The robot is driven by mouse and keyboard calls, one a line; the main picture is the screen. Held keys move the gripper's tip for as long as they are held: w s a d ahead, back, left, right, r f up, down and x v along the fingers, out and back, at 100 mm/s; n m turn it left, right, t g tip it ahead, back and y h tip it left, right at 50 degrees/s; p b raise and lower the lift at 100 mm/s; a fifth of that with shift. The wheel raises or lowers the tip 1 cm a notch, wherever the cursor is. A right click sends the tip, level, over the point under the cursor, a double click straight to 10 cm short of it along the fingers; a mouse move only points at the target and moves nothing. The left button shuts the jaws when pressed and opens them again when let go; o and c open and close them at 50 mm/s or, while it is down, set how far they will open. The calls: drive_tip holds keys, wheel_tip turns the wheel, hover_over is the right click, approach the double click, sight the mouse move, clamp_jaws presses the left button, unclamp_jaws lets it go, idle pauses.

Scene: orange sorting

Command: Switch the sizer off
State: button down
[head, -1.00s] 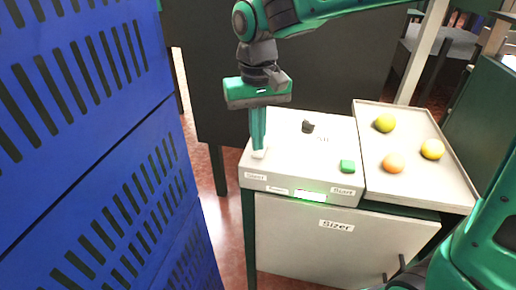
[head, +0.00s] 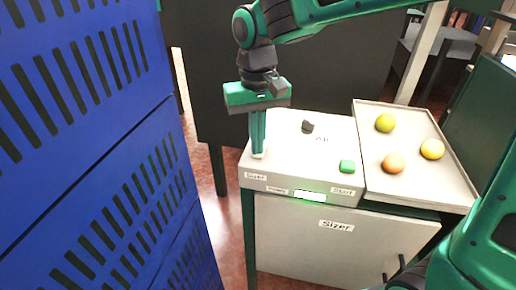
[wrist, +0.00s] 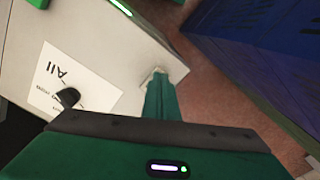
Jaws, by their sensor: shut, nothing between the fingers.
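The sizer (head: 312,235) is a pale cabinet with a sloped top panel and a "Sizer" label on its front. A green button (head: 347,166) sits above the "Start" label at the panel's right. A dark knob (head: 308,126) is near the back; it also shows in the wrist view (wrist: 68,97). A strip (head: 310,196) on the front edge glows green. My gripper (head: 258,153) is shut and empty, pointing down at a small pale piece (wrist: 154,75) at the panel's left corner. The fingertips appear to meet this piece; contact cannot be told. They hide part of it.
A tray (head: 450,180) at right holds yellow and orange fruit. Tall blue slatted crates (head: 130,180) stand close at left, with a floor gap before the sizer. A dark board (head: 340,85) stands behind it.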

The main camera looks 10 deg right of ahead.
drive_tip(key=shift+f, duration=0.15)
wheel_tip(320, 180, up, 7)
idle(1.1)
idle(0.3)
